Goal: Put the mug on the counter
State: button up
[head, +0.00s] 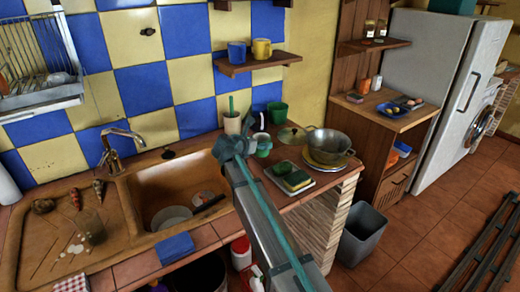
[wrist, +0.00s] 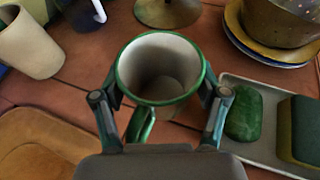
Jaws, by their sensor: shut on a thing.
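The mug is white inside with a green rim and a green handle. In the wrist view the mug (wrist: 160,68) sits upright between the fingers of my gripper (wrist: 160,96), which is shut on it from both sides. The handle points toward the wrist. In the head view my gripper (head: 238,146) is over the tiled counter (head: 212,236) right of the sink, and the mug (head: 264,148) shows partly behind it. The counter's reddish tiles are beneath the mug; I cannot tell whether its base touches them.
A tray (head: 271,176) with a green soap and a sponge (head: 297,180) lies to the right. A metal pot (head: 330,143) on plates stands behind it. A pale cup (head: 232,123) and a green cup (head: 278,112) stand near the wall. The sink (head: 160,192) is left.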

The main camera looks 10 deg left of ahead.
jog(key=shift+w+f, duration=0.1)
jog(key=shift+f, duration=1.45)
jog(key=shift+f, duration=0.1)
jog(key=o, duration=1.3)
jog(key=v, duration=1.2)
jog(key=shift+b, duration=0.3)
